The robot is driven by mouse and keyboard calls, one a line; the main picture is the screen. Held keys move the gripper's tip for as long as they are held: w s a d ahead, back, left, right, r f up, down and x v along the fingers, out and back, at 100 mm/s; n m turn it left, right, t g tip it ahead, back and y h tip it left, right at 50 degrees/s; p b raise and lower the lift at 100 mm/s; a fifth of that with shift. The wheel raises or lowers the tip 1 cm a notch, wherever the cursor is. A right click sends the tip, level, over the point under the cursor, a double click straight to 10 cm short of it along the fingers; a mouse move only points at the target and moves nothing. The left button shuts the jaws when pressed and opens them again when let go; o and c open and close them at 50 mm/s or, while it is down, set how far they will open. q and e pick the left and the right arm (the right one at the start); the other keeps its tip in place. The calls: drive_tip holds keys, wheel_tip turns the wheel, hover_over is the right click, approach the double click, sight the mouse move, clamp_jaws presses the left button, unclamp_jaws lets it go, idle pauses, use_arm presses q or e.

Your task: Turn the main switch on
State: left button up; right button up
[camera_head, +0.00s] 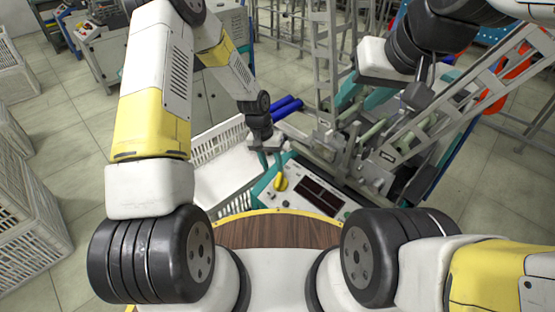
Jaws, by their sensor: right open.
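A yellow rotary knob (281,183), which looks like the main switch, sits at the left end of the machine's white control panel (330,212). The panel also has dark red display windows and small buttons. My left gripper (268,151) points down just above and behind the knob in the picture, apart from it. It is small and dark here, and I cannot tell how far its fingers are apart. My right gripper (417,96) hangs over the machine on the right, open, far from the knob. The knob's on or off position is not readable.
The winding machine (375,150) has metal frames and rollers behind the panel. Blue tubes (287,107) lie behind my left gripper. A white crate (218,147) stands left of the panel. More crates (32,195) stand at far left, with open floor between.

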sight(277, 182)
use_arm(q)
drive_tip(key=x, duration=0.8)
drive_tip(key=shift+s+f, duration=0.1)
drive_tip(key=shift+f, duration=0.25)
drive_tip(key=shift+c, duration=0.5)
clamp_jaws()
